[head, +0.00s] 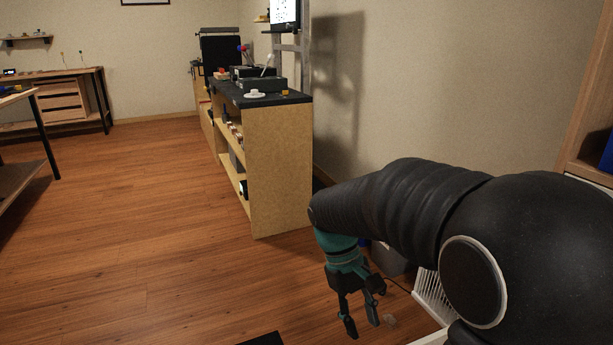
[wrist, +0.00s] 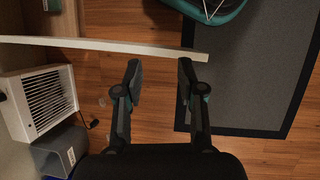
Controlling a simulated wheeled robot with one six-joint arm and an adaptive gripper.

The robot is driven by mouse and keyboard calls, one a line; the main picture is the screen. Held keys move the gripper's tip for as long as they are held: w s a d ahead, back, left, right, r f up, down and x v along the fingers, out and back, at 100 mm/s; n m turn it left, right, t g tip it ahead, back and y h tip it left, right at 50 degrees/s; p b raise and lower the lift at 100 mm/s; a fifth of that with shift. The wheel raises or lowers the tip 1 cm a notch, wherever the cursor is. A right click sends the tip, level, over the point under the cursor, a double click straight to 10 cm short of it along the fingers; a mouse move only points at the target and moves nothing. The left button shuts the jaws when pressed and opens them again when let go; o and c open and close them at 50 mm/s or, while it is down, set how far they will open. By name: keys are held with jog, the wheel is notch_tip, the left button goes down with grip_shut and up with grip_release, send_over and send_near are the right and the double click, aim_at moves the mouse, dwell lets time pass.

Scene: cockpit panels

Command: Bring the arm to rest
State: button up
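My arm reaches in from the right of the head view, bent, with its black sleeve in front. My gripper (head: 362,328) hangs at the arm's end, pointing down over the wooden floor. It also shows in the wrist view (wrist: 158,70), where its two fingers stand apart with only floor and a pale edge beyond them. It is open and holds nothing.
A shelf unit (head: 280,170) with a dark top stands ahead along the wall. A white slatted heater (wrist: 38,100) and a grey bin (wrist: 58,150) are left of the gripper in the wrist view. A pale board edge (wrist: 150,48) crosses beyond the fingertips. A dark mat (wrist: 245,75) lies right. Floor (head: 150,220) is clear at left.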

jog(key=s+d+r+m+t+y+p, duration=0.2)
jog(key=s+d+r+m+t, duration=0.3)
jog(key=s+r+t, duration=0.4)
jog(key=shift+s+r+y, duration=0.4)
jog(key=shift+s+y, duration=0.2)
jog(key=shift+s, duration=1.35)
